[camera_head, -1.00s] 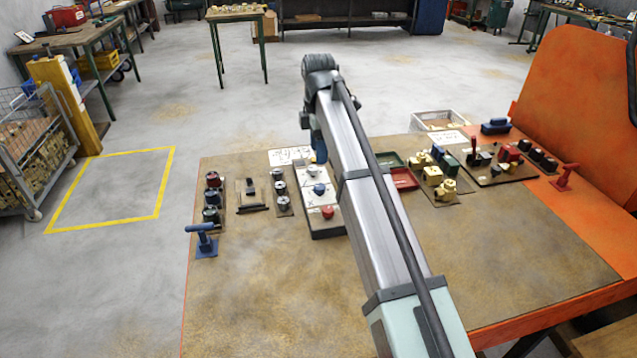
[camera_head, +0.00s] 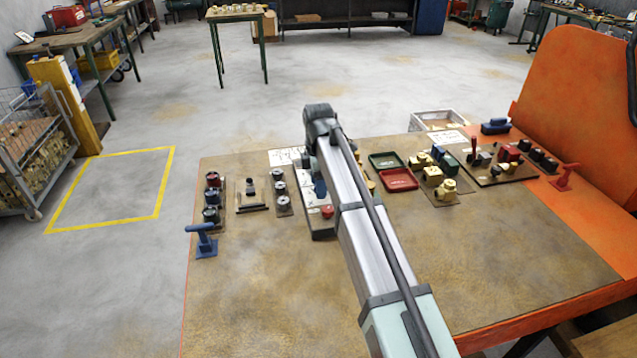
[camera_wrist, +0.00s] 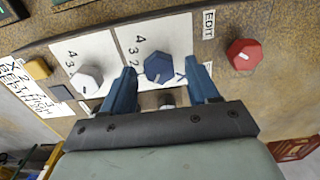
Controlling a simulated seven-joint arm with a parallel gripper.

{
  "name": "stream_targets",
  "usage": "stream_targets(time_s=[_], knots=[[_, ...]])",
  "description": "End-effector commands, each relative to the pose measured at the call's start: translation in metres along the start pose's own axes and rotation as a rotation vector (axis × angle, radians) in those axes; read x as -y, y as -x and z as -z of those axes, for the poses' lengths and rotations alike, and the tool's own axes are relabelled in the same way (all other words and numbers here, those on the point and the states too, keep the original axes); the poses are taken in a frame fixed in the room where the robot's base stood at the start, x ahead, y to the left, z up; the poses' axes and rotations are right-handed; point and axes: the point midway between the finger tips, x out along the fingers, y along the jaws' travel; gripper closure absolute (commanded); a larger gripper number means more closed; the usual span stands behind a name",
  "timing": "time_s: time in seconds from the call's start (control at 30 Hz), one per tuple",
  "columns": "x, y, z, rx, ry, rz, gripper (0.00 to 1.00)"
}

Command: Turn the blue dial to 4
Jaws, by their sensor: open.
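The blue dial (camera_wrist: 158,68) is a faceted knob on a white panel in the wrist view. Digits 4 and 3 are printed on the panel beside it, toward the upper left. A small pale mark shows on its face; I cannot read for sure which digit it points to. My gripper (camera_wrist: 162,75) is open, with one blue finger on each side of the dial. I cannot tell whether either finger touches it.
A white dial (camera_wrist: 88,78) sits left of the blue one and a red dial (camera_wrist: 243,54) to the right. Red (camera_head: 399,179) and green (camera_head: 385,160) trays lie right of my arm. A blue handle (camera_head: 202,238) stands at the table's left. The front table is clear.

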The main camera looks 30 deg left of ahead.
Motion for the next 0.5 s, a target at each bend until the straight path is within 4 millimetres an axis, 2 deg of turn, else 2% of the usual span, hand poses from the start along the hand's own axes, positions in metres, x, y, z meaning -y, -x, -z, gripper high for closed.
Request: stream_targets(time_s=[0.17,0.5], knots=[[0.0,0.0001,0.0,0.0,0.0,0.0,0.4],[0.0,0.0003,0.0,0.0,0.0,0.0,0.73]])
